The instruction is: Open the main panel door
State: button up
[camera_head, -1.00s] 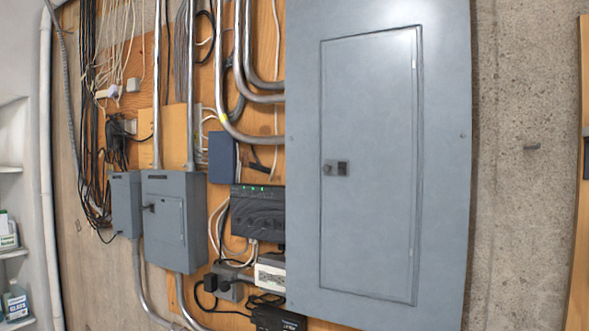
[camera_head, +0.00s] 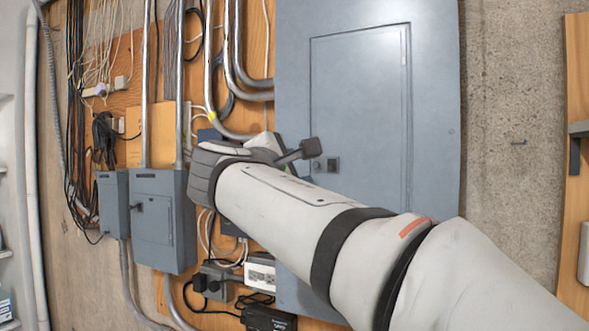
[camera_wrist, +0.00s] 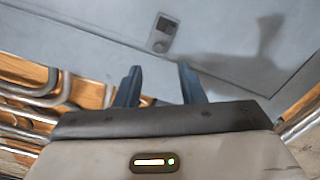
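The main panel door (camera_head: 360,100) is a tall grey metal door set in a larger grey cover, and it is closed. Its small dark latch (camera_head: 332,164) sits at the door's left edge, and the latch also shows in the wrist view (camera_wrist: 161,34). My gripper (camera_head: 308,150) is just left of the latch in the head view. In the wrist view my gripper (camera_wrist: 158,72) has its two fingers apart with nothing between them, and the latch lies beyond the fingertips. My arm hides the lower part of the door.
Left of the cover are metal conduits (camera_head: 232,60), loose cables and two smaller grey boxes, one of them a box with its own small door (camera_head: 155,220). A white outlet box (camera_head: 261,273) is below. Bare concrete wall (camera_head: 510,110) lies to the right, with a wooden post (camera_head: 577,90) beyond.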

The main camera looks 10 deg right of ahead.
aim_at(315, 166)
jog(key=p+x, duration=0.2)
jog(key=x, duration=0.5)
jog(key=shift+w+d+r, duration=0.1)
jog(key=shift+w+d, duration=0.1)
jog(key=shift+c, duration=0.4)
grip_shut()
